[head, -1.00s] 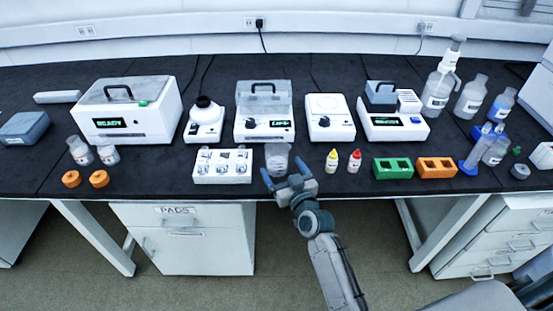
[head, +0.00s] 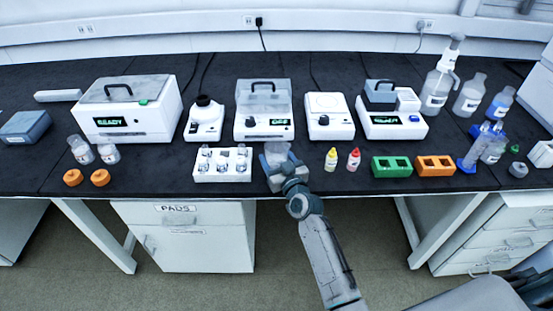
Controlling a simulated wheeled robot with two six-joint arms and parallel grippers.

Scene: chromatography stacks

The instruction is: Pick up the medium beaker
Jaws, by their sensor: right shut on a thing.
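A clear beaker (head: 277,150) stands at the front of the black bench, just right of the white vial rack. I take it for the medium beaker; no size label can be read. My right gripper (head: 279,163) is at the beaker from the front, with its blue fingers on either side, shut on it. The gripper covers the beaker's lower part, so I cannot see whether its base touches the bench. My left gripper is not in view.
The white rack (head: 222,164) with several small vials stands close on the left. Yellow-capped (head: 331,159) and red-capped (head: 353,159) bottles stand to the right. White instruments, including one with a clear lid (head: 264,110), line the bench behind.

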